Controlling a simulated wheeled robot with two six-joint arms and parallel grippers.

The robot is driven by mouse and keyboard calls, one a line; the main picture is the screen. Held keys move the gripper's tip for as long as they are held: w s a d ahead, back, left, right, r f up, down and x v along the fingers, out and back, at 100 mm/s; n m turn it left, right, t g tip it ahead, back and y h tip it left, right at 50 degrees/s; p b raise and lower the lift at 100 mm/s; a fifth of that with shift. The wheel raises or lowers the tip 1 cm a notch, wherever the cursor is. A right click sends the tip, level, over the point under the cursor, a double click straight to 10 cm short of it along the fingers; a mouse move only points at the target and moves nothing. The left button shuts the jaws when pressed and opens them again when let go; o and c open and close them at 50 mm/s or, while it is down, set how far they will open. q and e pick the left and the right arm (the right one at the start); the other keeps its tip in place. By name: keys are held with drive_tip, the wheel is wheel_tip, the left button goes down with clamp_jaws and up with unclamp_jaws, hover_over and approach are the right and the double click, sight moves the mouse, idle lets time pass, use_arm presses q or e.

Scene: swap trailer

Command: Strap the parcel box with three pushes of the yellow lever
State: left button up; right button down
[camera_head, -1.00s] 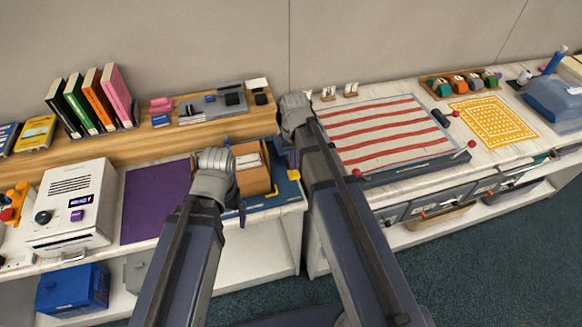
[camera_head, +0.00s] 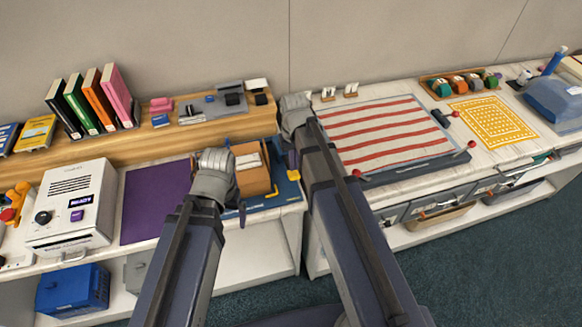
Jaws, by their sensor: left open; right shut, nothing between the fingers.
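The brown parcel box (camera_head: 256,182) sits on a blue strapping base (camera_head: 284,192) at the right end of the left counter, with a pale strip on its top. My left gripper (camera_head: 236,204) is at the box's left side, its fingers pointing down and open, partly hidden by my wrist. My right gripper (camera_head: 289,156) is at the box's right side, near the blue and yellow parts there. Its fingers are mostly hidden by my arm. The yellow lever cannot be made out clearly; a small yellow part (camera_head: 294,175) shows beside my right gripper.
A purple mat (camera_head: 155,203) and a white machine (camera_head: 72,205) lie to the left. A wooden shelf behind holds books (camera_head: 98,98) and small items. A striped board (camera_head: 385,135) lies on the right counter. A gap separates the counters.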

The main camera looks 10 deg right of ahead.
sight(294, 174)
drive_tip(key=shift+f, duration=0.1)
idle(0.4)
drive_tip(key=shift+f+b, duration=2.7)
drive_tip(key=shift+b, duration=0.1)
drive_tip(key=shift+r, duration=0.1)
wheel_tip(294, 174, up, 9)
drive_tip(key=p, duration=0.8)
drive_tip(key=shift+f+p, duration=0.2)
drive_tip(key=shift+p, duration=0.2)
drive_tip(key=shift+f, duration=0.1)
drive_tip(key=shift+a, duration=0.1)
drive_tip(key=s+a+n+h, duration=0.1)
drive_tip(key=s+a+n, duration=0.2)
drive_tip(key=s+a, duration=0.7)
drive_tip(key=s, duration=0.4)
drive_tip(key=shift+s+a, duration=0.15)
drive_tip(key=shift+s, duration=0.05)
